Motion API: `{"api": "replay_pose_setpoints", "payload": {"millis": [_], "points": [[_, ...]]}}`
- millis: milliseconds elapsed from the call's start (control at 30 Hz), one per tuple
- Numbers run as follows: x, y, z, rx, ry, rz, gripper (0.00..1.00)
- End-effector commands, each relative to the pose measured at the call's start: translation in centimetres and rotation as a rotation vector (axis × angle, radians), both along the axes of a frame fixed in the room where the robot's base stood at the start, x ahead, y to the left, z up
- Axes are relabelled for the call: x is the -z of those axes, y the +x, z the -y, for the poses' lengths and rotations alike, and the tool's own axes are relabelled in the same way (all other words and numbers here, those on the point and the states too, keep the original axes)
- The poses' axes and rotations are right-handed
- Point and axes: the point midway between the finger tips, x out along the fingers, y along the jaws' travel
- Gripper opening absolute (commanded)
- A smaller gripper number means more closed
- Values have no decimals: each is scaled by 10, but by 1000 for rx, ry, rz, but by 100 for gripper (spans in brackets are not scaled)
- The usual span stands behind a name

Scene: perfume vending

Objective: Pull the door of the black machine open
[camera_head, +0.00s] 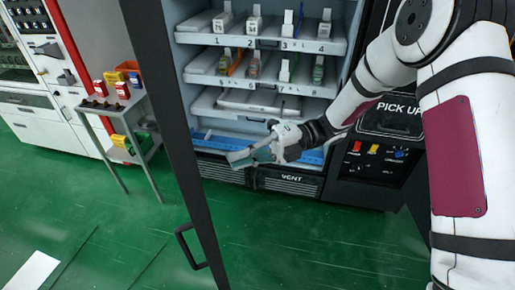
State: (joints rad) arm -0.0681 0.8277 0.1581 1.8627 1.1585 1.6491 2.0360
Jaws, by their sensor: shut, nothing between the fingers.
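The door (171,120) of the black machine (361,100) stands open, its dark frame swung out toward me on the left side of the cabinet. A black handle (190,247) sits low on the door's edge. My gripper (240,157) is in front of the open cabinet, near the lower blue shelf edge and above the vent. It is to the right of the door frame, apart from the handle, and it is shut with nothing held. My arm comes in from the right and hides part of the machine's right side.
Inside, shelves (262,83) hold several small bottles. A pick-up panel (385,130) with coloured knobs is at the right. A small grey cart (113,103) with coloured boxes stands left of the door, beside a white cabinet (70,125). The green floor (300,245) in front is clear.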

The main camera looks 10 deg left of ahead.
Motion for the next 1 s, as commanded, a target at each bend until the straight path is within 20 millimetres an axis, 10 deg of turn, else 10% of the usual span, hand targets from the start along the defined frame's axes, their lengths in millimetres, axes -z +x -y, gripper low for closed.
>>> {"api": "replay_pose_setpoints", "payload": {"millis": [400,1000], "points": [[-1,-33,-48,-1,0,0,0],[0,-36,-54,7,0,0,0]]}}
